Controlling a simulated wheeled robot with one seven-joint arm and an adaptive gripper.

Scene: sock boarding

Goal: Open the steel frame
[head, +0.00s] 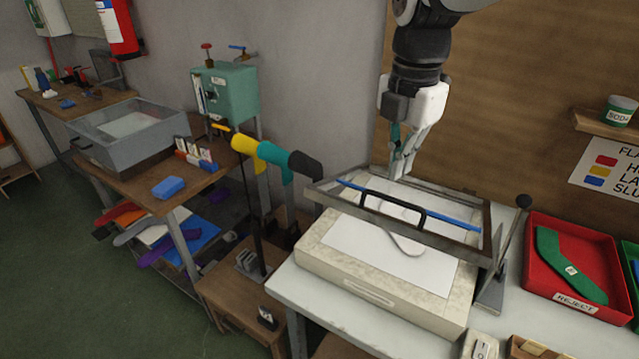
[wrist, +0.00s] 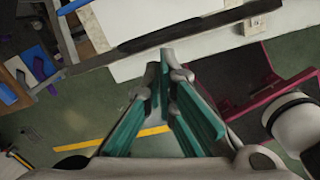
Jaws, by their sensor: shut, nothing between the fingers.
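A white sheet and a grey flat shape (head: 407,243) show on the bed beneath. My gripper (head: 399,172) points down above the frame, behind the handle in the head view, its fingers together and empty. Whether it touches the frame is unclear. In the wrist view the teal-padded fingers (wrist: 167,62) meet near a dark bar, probably the handle (wrist: 200,30).
A lever with a black knob (head: 523,201) stands right of the frame. A red reject tray (head: 565,225) holding a green sock is farther right. A yellow, teal and black form (head: 275,158) stands left of the bed. The wooden wall is close behind.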

